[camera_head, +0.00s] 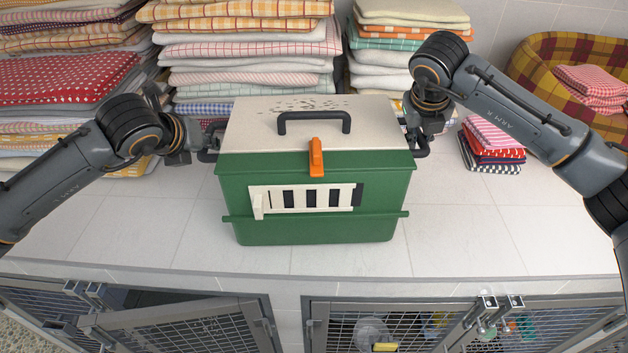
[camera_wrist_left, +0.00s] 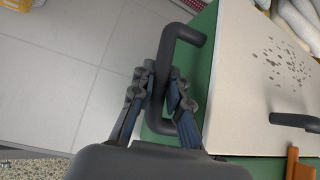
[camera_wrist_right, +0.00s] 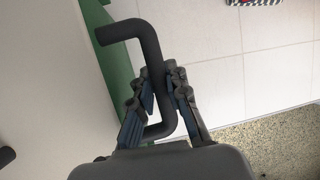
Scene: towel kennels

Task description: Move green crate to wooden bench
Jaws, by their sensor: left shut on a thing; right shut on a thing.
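The green crate (camera_head: 314,228) has a cream lid (camera_head: 250,128), a dark top handle (camera_head: 314,117), an orange latch (camera_head: 316,158) and a barred front window. It stands upright in the middle of the tiled counter; I cannot tell whether it touches it. My left gripper (camera_head: 208,145) is shut on the dark side handle (camera_wrist_left: 161,85) at the crate's left end. My right gripper (camera_head: 418,140) is shut on the matching side handle (camera_wrist_right: 153,75) at the right end. Both wrist views show the fingers around the handle bars. No wooden bench is in view.
Tall stacks of folded towels (camera_head: 245,50) stand behind the crate, with more at the left (camera_head: 60,85). A small towel pile (camera_head: 490,145) and a plaid pet bed (camera_head: 560,50) are at the right. Wire kennel doors (camera_head: 180,325) lie below the tiled counter's (camera_head: 470,240) front edge.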

